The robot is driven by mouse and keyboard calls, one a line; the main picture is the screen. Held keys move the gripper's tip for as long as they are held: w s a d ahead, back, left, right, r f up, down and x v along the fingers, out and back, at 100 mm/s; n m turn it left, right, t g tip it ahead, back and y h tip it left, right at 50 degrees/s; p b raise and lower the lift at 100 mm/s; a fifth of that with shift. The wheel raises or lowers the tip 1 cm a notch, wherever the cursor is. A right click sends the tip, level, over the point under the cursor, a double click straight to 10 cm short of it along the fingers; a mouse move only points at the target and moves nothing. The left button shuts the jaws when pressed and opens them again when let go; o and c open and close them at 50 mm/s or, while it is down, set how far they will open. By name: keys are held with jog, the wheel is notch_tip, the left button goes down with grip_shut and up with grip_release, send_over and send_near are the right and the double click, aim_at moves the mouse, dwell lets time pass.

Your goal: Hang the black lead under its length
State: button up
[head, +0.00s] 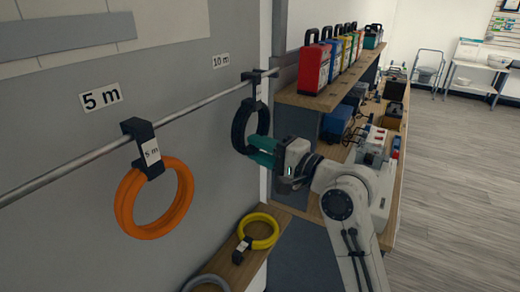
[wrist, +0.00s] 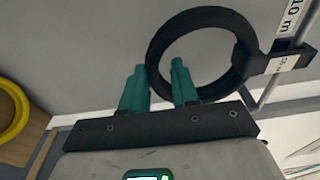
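The black lead (head: 236,131) is a coiled ring on a black hook with a white tag (head: 258,91). The hook sits at the wall rail (head: 200,104), close to the "10 m" sign (head: 220,61). In the wrist view, the black lead (wrist: 153,62) and its hook (wrist: 262,64) show beside the rail. My gripper (head: 258,152) is at the ring's lower right side. Its teal fingers (wrist: 158,80) are apart, with part of the ring seen at the gap between them. I cannot tell whether either finger touches it.
An orange lead (head: 123,205) hangs from the rail under the "5 m" sign (head: 100,95). A yellow lead (head: 262,244) and a grey lead (head: 205,280) lie on the low wooden shelf (head: 238,268). A bench (head: 325,100) with coloured cases stands right of the rail.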

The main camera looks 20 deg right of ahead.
jog(key=shift+o, duration=1)
jog(key=shift+f, duration=0.1)
jog(key=shift+s, duration=0.1)
jog(key=b+v, duration=0.2)
jog(key=v, duration=0.9)
jog(key=s+a+f+n+g+h, duration=0.1)
jog(key=s+f+n+g+h, duration=0.2)
jog(key=f, duration=0.9)
jog(key=s+a+f+n+g+h, duration=0.1)
jog(key=s+a+f+n+g, duration=0.3)
jog(key=f, duration=0.7)
jog(key=s+d+f+n+g+h, duration=0.2)
jog(key=s+f, duration=0.5)
jog(key=s, duration=0.4)
jog(key=s+d+f+n+g+h, duration=0.2)
jog(key=s+f, duration=0.5)
jog(key=s, duration=0.4)
jog(key=d+g+h, duration=0.1)
jog(key=d+g, duration=0.1)
jog(key=g, duration=0.1)
jog(key=shift+s+d+f+n+g, duration=0.15)
jog(key=shift+s+f+n+g, duration=0.15)
jog(key=shift+n+g, duration=0.1)
